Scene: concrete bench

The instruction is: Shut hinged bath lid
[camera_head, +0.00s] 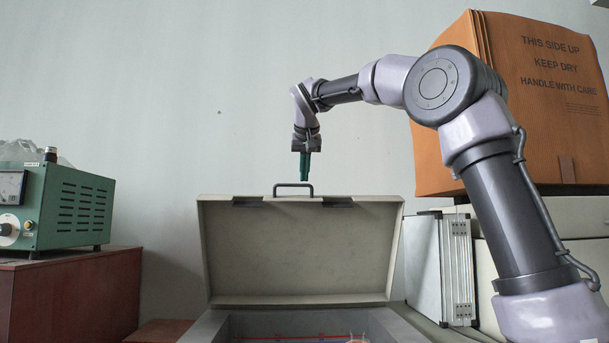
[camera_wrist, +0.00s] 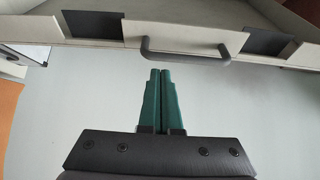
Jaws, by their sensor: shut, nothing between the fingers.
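The bath lid (camera_head: 295,255) is a beige hinged panel standing raised at the back of the grey bath (camera_head: 208,327). Its dark handle (camera_head: 293,186) is on the top edge. My gripper (camera_head: 304,178) is above the handle and slightly right of it, pointing down, with its green fingers together and empty. In the wrist view, the closed fingertips (camera_wrist: 160,72) point at the handle (camera_wrist: 186,54), with a small gap seen between them. The lid edge (camera_wrist: 90,42) crosses the top of that view. Most of the bath's inside is hidden below the head view.
A green instrument box (camera_head: 65,205) stands on a reddish-brown cabinet (camera_head: 75,295) at left. A silver case (camera_head: 440,265) stands right of the lid, with a large orange-brown carton (camera_head: 540,100) above. The wall behind the lid is bare.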

